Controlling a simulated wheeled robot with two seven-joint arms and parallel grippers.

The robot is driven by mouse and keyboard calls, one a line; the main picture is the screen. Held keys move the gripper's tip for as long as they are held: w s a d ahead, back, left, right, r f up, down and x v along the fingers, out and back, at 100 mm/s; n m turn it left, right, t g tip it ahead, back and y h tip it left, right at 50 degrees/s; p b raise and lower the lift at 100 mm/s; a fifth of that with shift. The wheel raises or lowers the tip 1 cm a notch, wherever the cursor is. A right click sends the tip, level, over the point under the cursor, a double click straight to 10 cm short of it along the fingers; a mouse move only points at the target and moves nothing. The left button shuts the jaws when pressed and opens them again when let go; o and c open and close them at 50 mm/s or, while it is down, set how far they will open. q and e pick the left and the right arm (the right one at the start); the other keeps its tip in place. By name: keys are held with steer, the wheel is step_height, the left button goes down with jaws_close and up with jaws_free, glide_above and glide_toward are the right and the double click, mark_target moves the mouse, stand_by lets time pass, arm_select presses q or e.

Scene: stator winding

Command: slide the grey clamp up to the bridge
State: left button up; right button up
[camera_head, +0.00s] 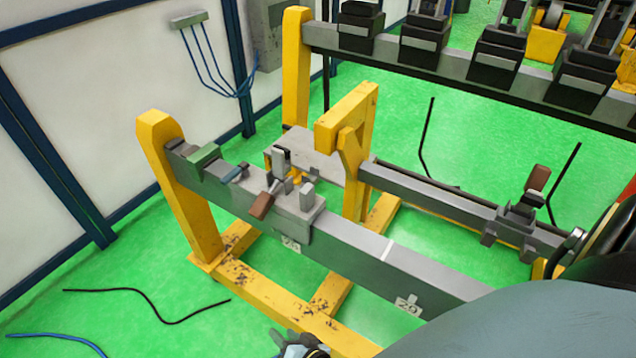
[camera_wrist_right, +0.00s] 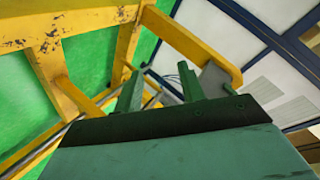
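A grey clamp (camera_head: 516,218) with a brown lever sits on the rear rail, right of centre in the head view. The yellow bridge (camera_head: 346,118) stands at the rail's left end, with a bare length of rail between them. A second grey block (camera_head: 300,208) with a brown handle sits on the front beam. My right gripper (camera_wrist_right: 160,88) shows its two fingers apart and nothing between them in the right wrist view. No clamp is recognisable there. In the head view I cannot clearly tell its fingers from nearby parts. My left gripper is not recognisable.
The front beam (camera_head: 390,262) runs between the camera and the rear rail (camera_head: 430,195). A yellow post (camera_head: 182,185) holds its left end. A large grey-blue shape covers the lower right corner. Black modules line a rack at the back. Cables lie on the green floor (camera_head: 120,255).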

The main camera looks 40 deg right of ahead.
mark_target(302, 193)
steer(key=w+r+m+t+h+b, duration=0.1)
steer(key=w+r+m+t+h, duration=0.2)
steer(key=w+r+m, duration=0.4)
steer(key=w+r+m+t+h+b, duration=0.15)
steer(key=w+r+m+t, duration=0.25)
steer(key=r, duration=0.5)
step_height(302, 193, up, 11)
steer(key=w+d+m+g+h+b, duration=0.1)
steer(key=d+m+g+h, duration=0.15)
steer(key=m+h, duration=1)
steer(key=s+d+r+m+g+h+b, duration=0.1)
steer(key=s+d+r+m+g+b, duration=0.25)
steer(key=m+g, duration=1.1)
steer(key=w+d+m+t+p, duration=0.1)
steer(key=d, duration=0.2)
steer(key=w+d+r+m+t+p, duration=0.1)
steer(key=w+d, duration=0.1)
steer(key=d, duration=0.2)
steer(key=w+d+r+m+t+p, duration=0.1)
steer(key=d+m+t, duration=0.1)
steer(key=d, duration=0.1)
steer(key=shift+w+d, duration=0.45)
steer(key=shift+d, duration=0.25)
arm_select(q)
steer(key=f, duration=0.1)
steer(key=a+f, duration=0.1)
steer(key=f, duration=0.1)
steer(key=a+f, duration=0.1)
steer(key=f, duration=0.1)
steer(key=shift+s, duration=0.3)
